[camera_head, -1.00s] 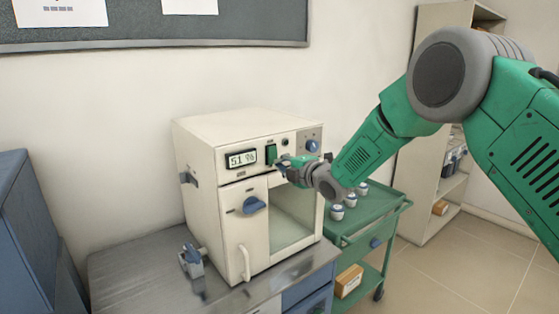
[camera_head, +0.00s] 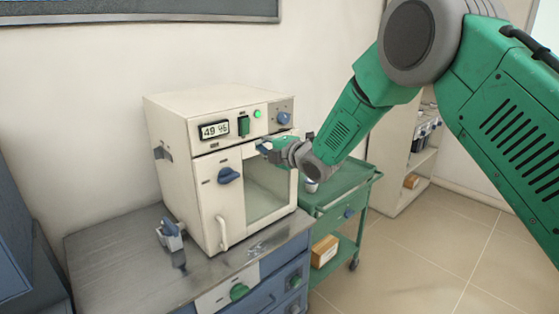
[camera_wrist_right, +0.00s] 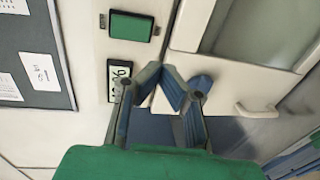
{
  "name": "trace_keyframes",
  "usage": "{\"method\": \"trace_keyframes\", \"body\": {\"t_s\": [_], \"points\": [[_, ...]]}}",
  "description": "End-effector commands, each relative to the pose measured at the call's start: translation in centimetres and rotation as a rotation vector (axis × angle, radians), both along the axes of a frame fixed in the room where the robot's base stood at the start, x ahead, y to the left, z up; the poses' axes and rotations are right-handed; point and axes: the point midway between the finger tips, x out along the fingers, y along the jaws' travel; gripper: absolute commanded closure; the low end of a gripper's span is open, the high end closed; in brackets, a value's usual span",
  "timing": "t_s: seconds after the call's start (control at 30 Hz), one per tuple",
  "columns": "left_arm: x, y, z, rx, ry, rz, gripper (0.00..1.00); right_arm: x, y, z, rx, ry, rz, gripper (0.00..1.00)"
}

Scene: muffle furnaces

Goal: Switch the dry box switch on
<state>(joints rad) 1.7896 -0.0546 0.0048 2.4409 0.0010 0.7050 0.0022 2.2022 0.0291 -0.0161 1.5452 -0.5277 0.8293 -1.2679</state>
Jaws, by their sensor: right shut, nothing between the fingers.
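The dry box (camera_head: 194,203) is a cream cabinet with a glass window, standing on a metal-topped bench. Its green rocker switch (camera_head: 243,126) is on the upper front, right of a display (camera_head: 215,130) reading about 49 %. A small indicator light (camera_head: 257,114) beside the switch glows green. In the wrist view the switch (camera_wrist_right: 131,27) shows as a green rectangle above the display (camera_wrist_right: 118,80). My right gripper (camera_head: 263,147) is shut and empty, below and right of the switch, apart from it. Its blue-grey fingers (camera_wrist_right: 166,73) show in the wrist view. My left gripper is out of view.
The bench (camera_head: 105,246) has a small blue-handled fitting (camera_head: 170,235) left of the box. A green trolley (camera_head: 345,190) stands to the right, with a shelf unit (camera_head: 400,165) behind. The box's blue door knob (camera_head: 229,175) and vertical handle (camera_head: 222,233) protrude from its front.

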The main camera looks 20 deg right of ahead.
Motion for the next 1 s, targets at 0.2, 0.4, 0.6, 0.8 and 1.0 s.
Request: {"method": "trace_keyframes", "body": {"t_s": [0.2,0.4,0.6,0.8,1.0], "points": [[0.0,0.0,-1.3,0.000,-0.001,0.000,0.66,-4.0,-1.8,-0.3,0.003,-0.004,-0.002,1.00],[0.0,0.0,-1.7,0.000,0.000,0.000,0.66,-5.9,-2.6,-0.6,0.004,-0.003,-0.002,1.00],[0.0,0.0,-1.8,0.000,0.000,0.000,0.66,-6.1,-2.5,-0.6,0.003,-0.003,-0.001,1.00],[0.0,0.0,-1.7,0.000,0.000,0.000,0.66,-6.2,-2.3,-0.4,0.001,-0.004,-0.002,1.00],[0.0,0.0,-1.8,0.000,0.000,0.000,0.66,-6.3,-2.5,-0.9,0.008,0.005,-0.004,1.00]]}}
